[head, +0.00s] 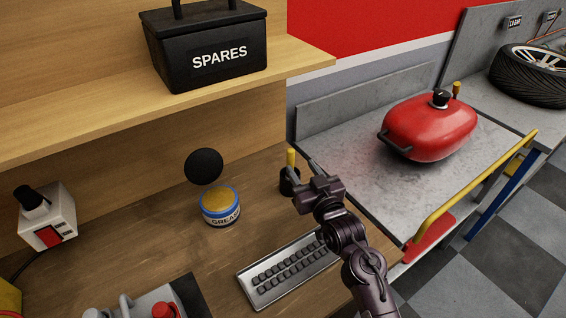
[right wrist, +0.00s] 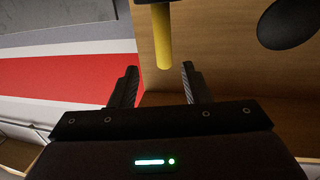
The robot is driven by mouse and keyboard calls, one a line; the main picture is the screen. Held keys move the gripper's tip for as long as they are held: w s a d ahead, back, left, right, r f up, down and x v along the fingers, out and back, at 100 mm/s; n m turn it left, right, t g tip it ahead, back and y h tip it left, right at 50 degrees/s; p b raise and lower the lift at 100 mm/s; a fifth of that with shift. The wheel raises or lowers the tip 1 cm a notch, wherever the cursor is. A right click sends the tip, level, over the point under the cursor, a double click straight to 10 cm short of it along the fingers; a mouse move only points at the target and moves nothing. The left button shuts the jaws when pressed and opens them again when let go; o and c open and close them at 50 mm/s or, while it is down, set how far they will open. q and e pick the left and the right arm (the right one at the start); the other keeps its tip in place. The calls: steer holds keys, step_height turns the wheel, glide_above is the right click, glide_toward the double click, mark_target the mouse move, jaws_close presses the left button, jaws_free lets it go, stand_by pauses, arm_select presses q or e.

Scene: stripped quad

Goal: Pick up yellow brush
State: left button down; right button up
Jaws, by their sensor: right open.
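The yellow brush (head: 291,158) stands upright at the right end of the wooden bench, its yellow handle up and a black part below. In the right wrist view the yellow handle (right wrist: 163,40) shows at the top centre, just beyond the fingertips and roughly in line with the gap between them. My right gripper (head: 303,180) is open and empty, close to the brush; its fingers (right wrist: 159,80) also show in the wrist view. It partly hides the black lower part of the brush. My left gripper is not in view.
A grease tin (head: 221,206) with a black round object (head: 204,166) behind it stands left of the brush. A keyboard (head: 282,272) lies in front. A shelf above holds a SPARES box (head: 207,45).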

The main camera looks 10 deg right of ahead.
mark_target(292, 157)
steer(key=w, duration=0.1)
steer(key=w+p, duration=0.1)
steer(key=w+a, duration=0.1)
steer(key=shift+w+a+r+p, duration=0.1)
steer(key=shift+w+r+p, duration=0.2)
steer(key=shift+w+p, duration=0.1)
steer(key=shift+w+a+f+p, duration=0.1)
steer(key=shift+w+a+p, duration=0.05)
steer(key=shift+w, duration=0.45)
steer(key=shift+w+a+f+p, duration=0.1)
steer(key=shift+w+a+p, duration=0.05)
steer(key=shift+w, duration=0.4)
steer(key=shift+w+f, duration=0.15)
steer(key=shift+w, duration=0.25)
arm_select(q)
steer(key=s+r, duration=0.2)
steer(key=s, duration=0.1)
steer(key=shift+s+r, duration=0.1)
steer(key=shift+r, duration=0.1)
arm_select(e)
steer(key=shift+s, duration=0.1)
jaws_close()
